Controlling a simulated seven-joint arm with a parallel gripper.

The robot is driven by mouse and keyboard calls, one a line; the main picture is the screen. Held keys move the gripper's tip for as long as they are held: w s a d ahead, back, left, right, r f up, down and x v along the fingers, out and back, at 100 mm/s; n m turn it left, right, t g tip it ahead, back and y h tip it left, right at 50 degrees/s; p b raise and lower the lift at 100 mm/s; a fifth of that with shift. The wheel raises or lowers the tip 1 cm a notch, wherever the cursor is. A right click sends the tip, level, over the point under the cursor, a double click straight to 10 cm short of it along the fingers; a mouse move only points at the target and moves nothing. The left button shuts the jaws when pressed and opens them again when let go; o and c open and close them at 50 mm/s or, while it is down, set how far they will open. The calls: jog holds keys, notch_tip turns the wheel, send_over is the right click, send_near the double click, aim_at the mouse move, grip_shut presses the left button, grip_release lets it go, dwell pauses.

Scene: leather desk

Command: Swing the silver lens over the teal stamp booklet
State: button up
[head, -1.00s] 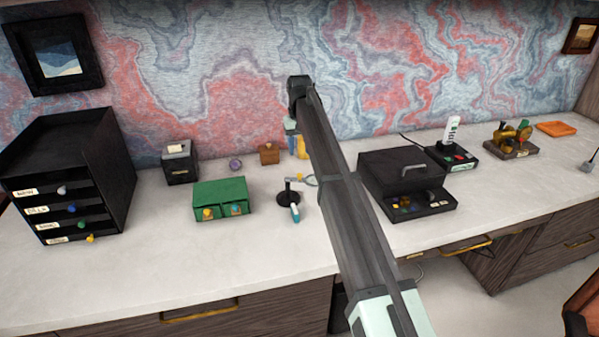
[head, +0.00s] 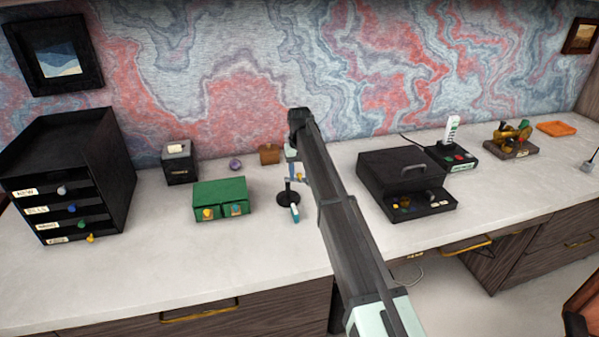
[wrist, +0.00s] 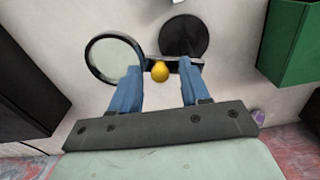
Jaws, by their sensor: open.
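The lens (wrist: 115,58), a round glass in a dark ring, is left of the round black stand base (wrist: 183,37) in the wrist view. Its arm ends at a yellow knob (wrist: 160,72) near my gripper. My gripper (wrist: 157,82) is open, with one blue finger on each side of the knob; I cannot tell if either touches it. In the head view, the stand base (head: 288,198) shows beside my arm, which hides the lens. A small teal and white item (head: 295,212), perhaps the booklet, lies at the front of the base.
A green two-drawer box (head: 220,198) stands left of the stand. A black case (head: 403,170) stands to the right. A wooden block (head: 270,154) and a purple round item (head: 235,164) are behind. The front left desktop is clear.

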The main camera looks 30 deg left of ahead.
jog(key=shift+c, duration=0.2)
grip_shut()
dwell(0.4)
